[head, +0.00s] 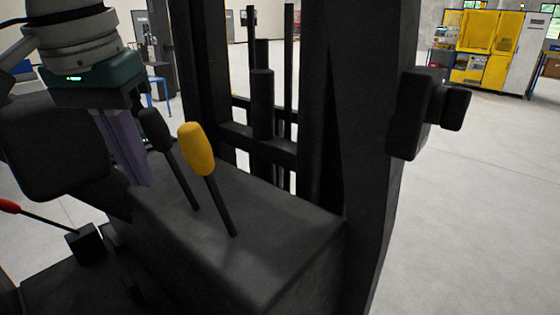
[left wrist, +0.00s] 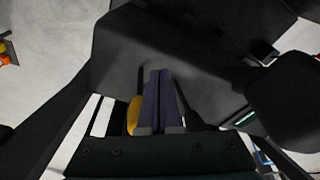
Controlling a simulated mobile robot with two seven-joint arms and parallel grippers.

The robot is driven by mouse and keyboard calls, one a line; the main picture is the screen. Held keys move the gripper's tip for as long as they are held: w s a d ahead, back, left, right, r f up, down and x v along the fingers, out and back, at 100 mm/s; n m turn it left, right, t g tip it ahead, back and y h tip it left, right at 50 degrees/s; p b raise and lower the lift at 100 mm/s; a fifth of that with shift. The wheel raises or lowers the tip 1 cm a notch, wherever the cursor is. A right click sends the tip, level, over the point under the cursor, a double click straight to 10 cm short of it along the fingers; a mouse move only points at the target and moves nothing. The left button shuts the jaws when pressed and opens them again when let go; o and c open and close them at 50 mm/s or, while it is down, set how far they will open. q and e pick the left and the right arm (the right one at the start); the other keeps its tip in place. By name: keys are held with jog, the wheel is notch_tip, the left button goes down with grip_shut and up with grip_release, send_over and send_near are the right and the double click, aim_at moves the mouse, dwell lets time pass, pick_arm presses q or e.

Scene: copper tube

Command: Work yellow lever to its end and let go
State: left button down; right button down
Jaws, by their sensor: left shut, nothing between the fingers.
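The yellow lever (head: 197,150) has a yellow knob on a thin dark stem. It rises from the top of a black console and leans up to the left in the head view. Its knob also shows in the left wrist view (left wrist: 133,115), just left of my fingers and partly hidden. My left gripper (head: 140,182) has purple fingers that are shut and empty. It points down at the left of the yellow lever in the head view, with a black-knobbed lever (head: 155,130) between them in the picture. I cannot tell whether the fingers touch either lever. My right gripper is out of view.
The black console (head: 270,235) lies under the levers. A dark mast frame (head: 345,120) stands behind and to the right. A red-knobbed lever (head: 45,218) is at the lower left. Open floor (head: 480,200) lies at right, with a yellow machine (head: 490,45) far back.

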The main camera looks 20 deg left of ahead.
pick_arm(q)
jog(key=shift+r, duration=0.1)
notch_tip(320, 180, up, 8)
jog(key=p, duration=0.5)
dwell(0.5)
